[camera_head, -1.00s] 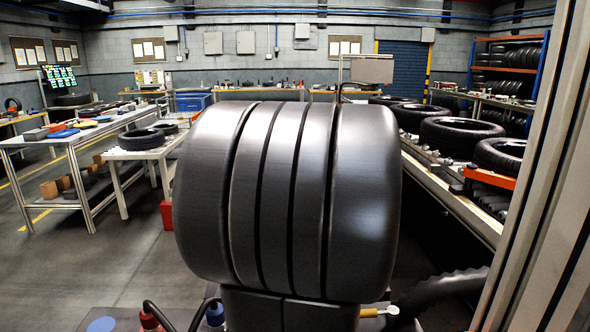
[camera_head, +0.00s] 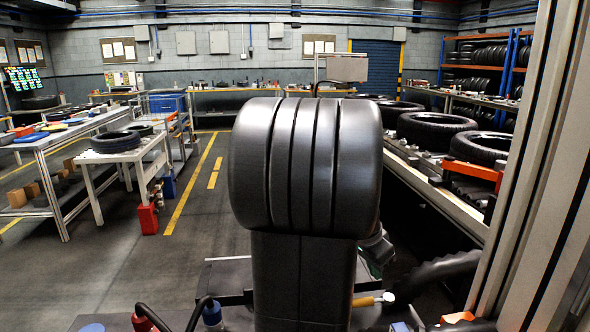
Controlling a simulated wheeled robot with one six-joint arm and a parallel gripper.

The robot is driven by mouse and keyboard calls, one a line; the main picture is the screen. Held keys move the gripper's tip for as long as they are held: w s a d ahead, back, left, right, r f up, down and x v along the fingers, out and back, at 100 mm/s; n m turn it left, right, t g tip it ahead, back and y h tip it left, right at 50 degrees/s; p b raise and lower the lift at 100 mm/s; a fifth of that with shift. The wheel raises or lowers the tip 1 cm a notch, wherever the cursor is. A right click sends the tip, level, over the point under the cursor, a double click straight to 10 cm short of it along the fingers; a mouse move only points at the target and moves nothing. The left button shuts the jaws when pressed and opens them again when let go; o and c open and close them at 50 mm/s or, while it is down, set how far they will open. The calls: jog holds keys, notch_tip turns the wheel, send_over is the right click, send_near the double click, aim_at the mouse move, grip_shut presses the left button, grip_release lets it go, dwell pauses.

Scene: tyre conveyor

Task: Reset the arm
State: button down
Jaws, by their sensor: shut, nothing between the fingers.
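My arm's large dark grey ribbed joint (camera_head: 306,165) fills the middle of the head view, close to the camera. Below it, a dark upright link (camera_head: 303,280) of my arm runs down toward my base. The far part of the arm and my gripper do not show; the joint blocks the view straight ahead. A small grey part shows at the joint's lower right edge, but I cannot tell what it is.
On the right, a conveyor (camera_head: 428,198) carries several black tyres, one near tyre (camera_head: 480,147) among them. On the left stand a small white table (camera_head: 118,158) with tyres, a red can (camera_head: 147,219) and a long workbench. The floor (camera_head: 190,225) between is clear.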

jog(key=shift+d+m, duration=0.25)
jog(key=shift+m, duration=0.15)
